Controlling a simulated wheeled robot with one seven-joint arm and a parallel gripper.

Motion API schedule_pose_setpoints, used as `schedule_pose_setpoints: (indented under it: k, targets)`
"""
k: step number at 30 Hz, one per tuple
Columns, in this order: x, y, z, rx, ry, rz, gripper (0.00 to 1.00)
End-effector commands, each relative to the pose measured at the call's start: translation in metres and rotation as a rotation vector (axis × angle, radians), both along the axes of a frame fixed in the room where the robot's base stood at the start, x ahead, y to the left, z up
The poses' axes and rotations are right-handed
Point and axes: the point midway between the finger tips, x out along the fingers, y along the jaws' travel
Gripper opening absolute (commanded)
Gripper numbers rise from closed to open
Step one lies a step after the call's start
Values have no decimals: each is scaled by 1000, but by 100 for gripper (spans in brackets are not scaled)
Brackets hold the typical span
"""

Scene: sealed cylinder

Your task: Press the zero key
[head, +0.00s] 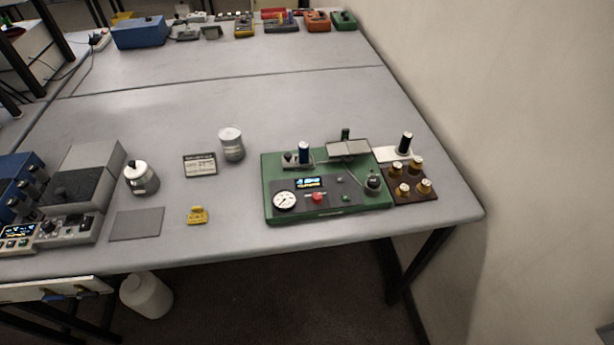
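A green instrument (275,170) stands on the grey table at the right. The key labels are too small to read, so I cannot tell which key is the zero key. My gripper is not in view.
A brown block with brass-topped weights (412,190) adjoins the green instrument's right side. A wall borders the right.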

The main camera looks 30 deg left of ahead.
Motion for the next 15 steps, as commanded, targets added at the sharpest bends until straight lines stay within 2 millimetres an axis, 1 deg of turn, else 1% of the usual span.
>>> schedule_pose_setpoints:
  k: [11, 12, 14, 15]
  targets:
    - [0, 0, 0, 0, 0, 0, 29]
    - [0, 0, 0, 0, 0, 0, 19]
    - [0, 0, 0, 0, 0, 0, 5]
    - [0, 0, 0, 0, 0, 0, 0]
